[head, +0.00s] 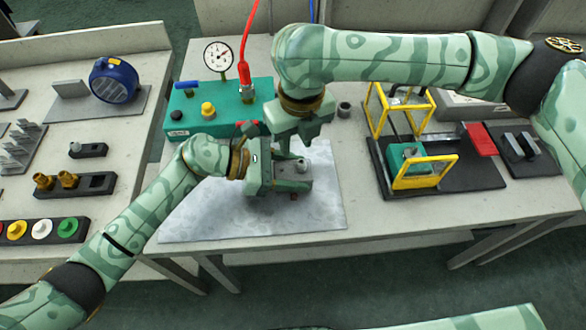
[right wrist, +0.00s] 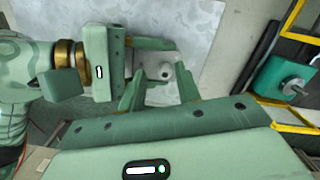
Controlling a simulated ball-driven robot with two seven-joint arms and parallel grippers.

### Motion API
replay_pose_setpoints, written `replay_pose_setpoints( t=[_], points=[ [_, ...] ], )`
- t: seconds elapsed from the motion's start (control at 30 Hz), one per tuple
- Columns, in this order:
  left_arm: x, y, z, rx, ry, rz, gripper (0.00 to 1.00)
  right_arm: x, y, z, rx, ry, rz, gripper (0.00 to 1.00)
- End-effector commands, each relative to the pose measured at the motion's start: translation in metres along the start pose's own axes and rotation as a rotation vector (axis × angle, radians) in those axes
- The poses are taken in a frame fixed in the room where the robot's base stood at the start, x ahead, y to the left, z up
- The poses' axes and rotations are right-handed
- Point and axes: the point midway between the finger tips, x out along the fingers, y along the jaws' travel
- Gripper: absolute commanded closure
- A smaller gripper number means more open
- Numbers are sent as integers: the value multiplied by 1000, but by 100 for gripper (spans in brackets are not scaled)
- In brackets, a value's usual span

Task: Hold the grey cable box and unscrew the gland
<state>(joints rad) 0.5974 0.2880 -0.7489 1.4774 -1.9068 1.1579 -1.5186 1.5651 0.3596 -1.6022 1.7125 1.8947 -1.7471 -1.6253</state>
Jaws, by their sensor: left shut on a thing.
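The grey cable box (head: 290,171) is over the pale mat in the middle of the table, largely hidden by my grippers. My left gripper (head: 280,183) is shut on it from the left. The gland (head: 301,165) is a small light grey round piece on the box. It also shows in the right wrist view (right wrist: 166,73), just beyond my right fingertips. My right gripper (head: 293,146) points down from above the box. In the right wrist view its two fingers (right wrist: 160,84) are spread apart, with the box (right wrist: 159,95) between and below them.
The pale mat (head: 315,215) has free room around the box. A teal pump unit (head: 222,112) with a gauge (head: 218,56) and red hose stands behind. A yellow-framed fixture (head: 425,172) stands on the right. The left bench holds several holders and a blue device (head: 112,80).

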Motion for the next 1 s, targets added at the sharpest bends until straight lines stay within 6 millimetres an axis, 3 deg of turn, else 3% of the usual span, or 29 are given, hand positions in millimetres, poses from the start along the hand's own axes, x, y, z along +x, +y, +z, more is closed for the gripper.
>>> replay_pose_setpoints(
  t=[0.17,0.3,0.4,0.5,0.6,0.73,0.87,1.0],
  points=[
    [0,0,0,0,0,0,72,-15,11,62,94,-325,71,67],
    [0,0,0,0,0,0,72,-54,34,120,80,-673,212,67],
    [0,0,0,0,0,0,72,-92,59,146,-12,-888,343,67],
    [0,0,0,0,0,0,72,-129,90,152,-170,-1053,481,67],
    [0,0,0,0,0,0,72,-157,122,140,-386,-1154,611,67],
    [0,0,0,0,0,0,72,-171,158,103,-725,-1170,741,67],
    [0,0,0,0,0,0,72,-155,175,55,-1086,-1050,792,67],
    [0,0,0,0,0,0,72,-114,160,10,-1429,-788,731,67]
  ],
)
